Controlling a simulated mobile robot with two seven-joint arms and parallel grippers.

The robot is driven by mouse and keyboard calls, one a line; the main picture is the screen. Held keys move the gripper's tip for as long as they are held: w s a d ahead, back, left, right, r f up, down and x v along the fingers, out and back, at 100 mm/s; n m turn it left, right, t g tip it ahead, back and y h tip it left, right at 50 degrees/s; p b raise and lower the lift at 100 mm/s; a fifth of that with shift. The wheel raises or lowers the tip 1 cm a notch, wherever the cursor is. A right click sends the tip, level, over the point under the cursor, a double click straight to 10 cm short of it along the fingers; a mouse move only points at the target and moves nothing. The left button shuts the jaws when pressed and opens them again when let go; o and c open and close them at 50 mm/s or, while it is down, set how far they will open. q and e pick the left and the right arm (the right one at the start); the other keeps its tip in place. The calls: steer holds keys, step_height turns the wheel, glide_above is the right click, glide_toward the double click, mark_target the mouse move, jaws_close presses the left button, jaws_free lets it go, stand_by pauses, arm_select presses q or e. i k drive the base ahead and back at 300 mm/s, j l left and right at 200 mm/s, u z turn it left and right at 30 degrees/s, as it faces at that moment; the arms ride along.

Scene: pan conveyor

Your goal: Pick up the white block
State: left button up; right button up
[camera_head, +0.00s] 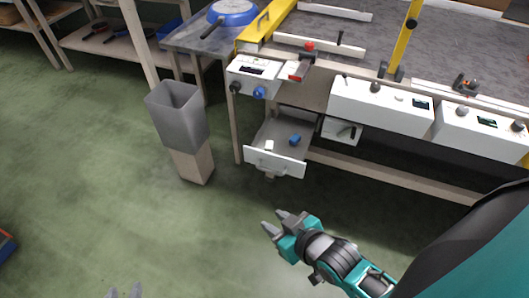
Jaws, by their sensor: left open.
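The small white block (269,145) lies inside the open drawer (275,163) under the workbench. A blue block (295,140) lies in the same drawer, to its right. My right gripper (272,221) is open and empty, over the floor in front of the drawer and apart from it. My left gripper (124,292) only shows its fingertips at the bottom edge. Its fingers are apart with nothing seen between them, far from the drawer.
A grey bin (180,115) on a wooden stand is left of the drawer. The workbench above carries white control boxes (380,105) and a yellow frame (265,22). A blue pan (232,13) sits on a side table. Green floor (110,190) in front is largely clear.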

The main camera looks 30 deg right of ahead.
mark_target(269, 144)
steer(key=i+j, duration=0.3)
steer(key=i, duration=0.2)
steer(key=i+j, duration=0.3)
steer(key=i, duration=0.2)
steer(key=i+j+z, duration=0.1)
steer(key=z, duration=0.25)
steer(key=i+j+z, duration=0.1)
steer(key=z, duration=0.25)
steer(key=i+j+z, duration=0.15)
steer(key=z, duration=0.25)
steer(key=i+l+z, duration=0.1)
steer(key=z, duration=0.2)
steer(key=i+z, duration=0.3)
